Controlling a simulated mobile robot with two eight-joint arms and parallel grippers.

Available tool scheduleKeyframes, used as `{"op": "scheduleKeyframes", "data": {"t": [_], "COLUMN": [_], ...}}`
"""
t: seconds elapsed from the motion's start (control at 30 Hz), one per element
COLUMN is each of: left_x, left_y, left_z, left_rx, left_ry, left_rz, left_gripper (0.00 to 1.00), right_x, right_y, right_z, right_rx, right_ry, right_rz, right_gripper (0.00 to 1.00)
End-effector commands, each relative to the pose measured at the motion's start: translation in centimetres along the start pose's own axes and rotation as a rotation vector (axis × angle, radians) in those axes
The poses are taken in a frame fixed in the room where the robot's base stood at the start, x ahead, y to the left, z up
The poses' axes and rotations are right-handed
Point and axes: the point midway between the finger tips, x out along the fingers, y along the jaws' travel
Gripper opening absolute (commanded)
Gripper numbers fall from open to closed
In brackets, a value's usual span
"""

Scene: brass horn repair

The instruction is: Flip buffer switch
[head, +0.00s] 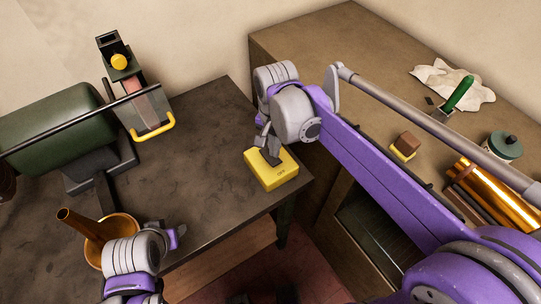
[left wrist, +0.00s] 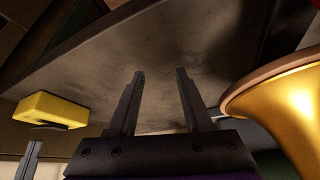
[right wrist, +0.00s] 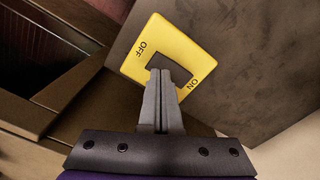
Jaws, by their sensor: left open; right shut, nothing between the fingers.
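The yellow switch box (head: 271,172) sits at the right corner of the dark table. In the right wrist view the switch box (right wrist: 196,44) shows a dark rocker (right wrist: 168,69) between the words OFF and ON. My right gripper (head: 268,156) is shut and empty, with its fingertips at the rocker; they hide part of it, and I cannot tell whether they press it. My left gripper (left wrist: 160,74) is open and empty, near the brass horn bell (left wrist: 285,110). The switch box also shows in the left wrist view (left wrist: 50,108). A dark green machine (head: 60,130) stands on the table's left.
The brass horn (head: 97,229) stands by my left gripper. A device with a yellow handle (head: 153,132) is at the table's back. The side cabinet (head: 345,40) holds a white cloth (head: 440,80), a brown block (head: 407,143), a jar (head: 503,146) and brass tubes (head: 490,190). The table's middle is clear.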

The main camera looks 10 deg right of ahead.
Motion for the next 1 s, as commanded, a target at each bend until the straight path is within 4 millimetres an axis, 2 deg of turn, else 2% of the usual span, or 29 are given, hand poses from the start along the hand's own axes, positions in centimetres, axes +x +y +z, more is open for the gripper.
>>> {"op": "scheduleKeyframes", "data": {"t": [1.0], "left_x": [0.7], "left_y": [0.0], "left_z": [0.8], "left_rx": [0.000], "left_ry": [-0.006], "left_rz": [0.000], "left_gripper": [0.50], "right_x": [1.4], "right_y": [0.0], "right_z": [0.0], "right_rx": [0.000], "right_ry": [0.000], "right_rz": [0.000], "right_gripper": [0.00]}}
